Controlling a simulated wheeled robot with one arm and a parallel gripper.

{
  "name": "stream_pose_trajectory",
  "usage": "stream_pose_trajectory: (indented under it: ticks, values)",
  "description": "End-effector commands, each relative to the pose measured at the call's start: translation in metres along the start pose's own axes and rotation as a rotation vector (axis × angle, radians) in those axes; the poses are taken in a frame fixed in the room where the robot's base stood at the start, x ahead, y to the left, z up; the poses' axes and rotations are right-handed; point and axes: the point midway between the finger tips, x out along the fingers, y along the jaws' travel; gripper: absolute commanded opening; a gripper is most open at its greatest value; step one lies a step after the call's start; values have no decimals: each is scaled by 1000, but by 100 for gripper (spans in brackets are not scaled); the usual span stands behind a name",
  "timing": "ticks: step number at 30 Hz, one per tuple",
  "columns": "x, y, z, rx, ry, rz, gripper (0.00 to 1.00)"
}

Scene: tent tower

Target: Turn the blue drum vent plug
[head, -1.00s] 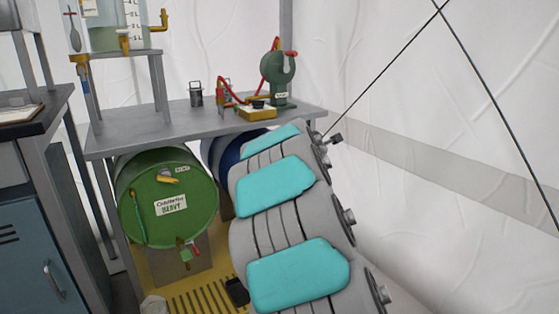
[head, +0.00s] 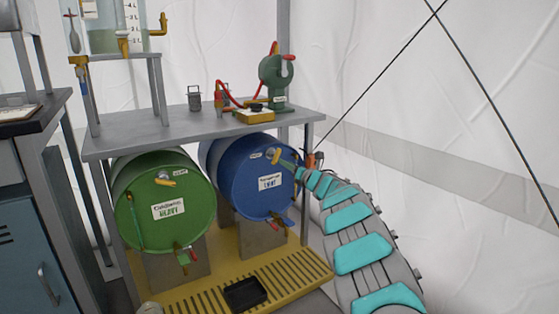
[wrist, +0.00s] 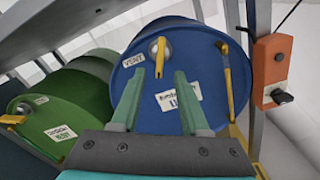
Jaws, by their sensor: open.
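The blue drum (head: 238,185) lies on its side under the grey shelf, its round end facing out. Its vent plug (head: 275,155), with a yellow lever, is near the top of that end; in the wrist view the plug (wrist: 160,56) has its lever pointing roughly up and down, beside a VENT label (wrist: 133,60). My gripper (wrist: 159,82) is open, its two green fingers apart and empty. In the wrist view the lever shows above the gap between the fingertips; contact is not visible. In the head view my gripper (head: 286,163) is just right of the plug.
A green drum (head: 165,205) labelled HEAVY lies to the left, with its own yellow vent lever. A yellow tube (wrist: 227,80) runs down the blue drum's right side. An orange box (wrist: 272,72) is close on the right. The shelf (head: 140,141) is overhead; a yellow grated tray (head: 215,302) lies below.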

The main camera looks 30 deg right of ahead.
Motion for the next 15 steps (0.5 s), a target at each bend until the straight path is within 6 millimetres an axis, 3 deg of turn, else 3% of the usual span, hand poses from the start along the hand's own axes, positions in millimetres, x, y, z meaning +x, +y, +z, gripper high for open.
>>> stream_pose_trajectory:
  ticks: [15]
  values:
    - [48, 2, 1, 7, -1, 3, 45]
